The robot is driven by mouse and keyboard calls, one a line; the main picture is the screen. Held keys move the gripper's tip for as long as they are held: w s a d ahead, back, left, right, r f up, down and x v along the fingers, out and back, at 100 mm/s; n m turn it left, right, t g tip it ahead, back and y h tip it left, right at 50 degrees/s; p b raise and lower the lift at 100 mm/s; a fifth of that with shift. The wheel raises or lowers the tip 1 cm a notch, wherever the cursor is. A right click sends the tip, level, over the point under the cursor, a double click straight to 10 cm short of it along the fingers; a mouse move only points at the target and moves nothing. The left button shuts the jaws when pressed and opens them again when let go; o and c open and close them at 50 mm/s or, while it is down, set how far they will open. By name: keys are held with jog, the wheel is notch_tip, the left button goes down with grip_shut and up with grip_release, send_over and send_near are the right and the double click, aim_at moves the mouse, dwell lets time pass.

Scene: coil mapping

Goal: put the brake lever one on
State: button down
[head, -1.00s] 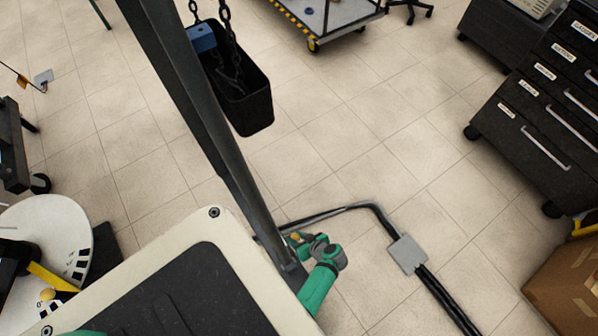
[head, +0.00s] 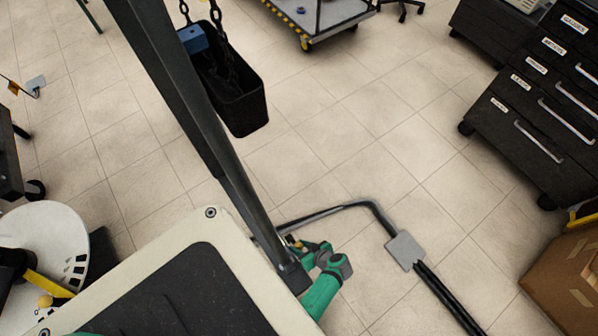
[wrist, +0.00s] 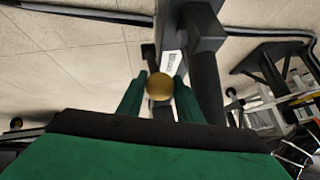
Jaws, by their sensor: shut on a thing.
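In the wrist view, a brass-yellow ball knob (wrist: 159,86) sits between the two green fingers of my gripper (wrist: 160,95), which is shut on it. In the head view, my gripper (head: 296,243) is beside the lower part of a dark metal post (head: 228,165). A grey bracket (wrist: 202,30) on dark metalwork shows just beyond the knob in the wrist view.
A black bin (head: 237,100) hangs on chains behind the post. A grey floor plate (head: 404,250) with black cables lies right of my gripper. Black drawer cabinets (head: 535,120), a cardboard box (head: 560,280) and a cart (head: 322,20) stand farther off. Tiled floor between is clear.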

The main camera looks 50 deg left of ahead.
jog(key=c, duration=1.3)
grip_release()
jog(key=shift+d, duration=0.1)
jog(key=v, duration=1)
jog(key=shift+w+d+r, duration=0.1)
jog(key=shift+d+r, duration=0.15)
jog(key=shift+r, duration=0.05)
jog(key=shift+w, duration=0.1)
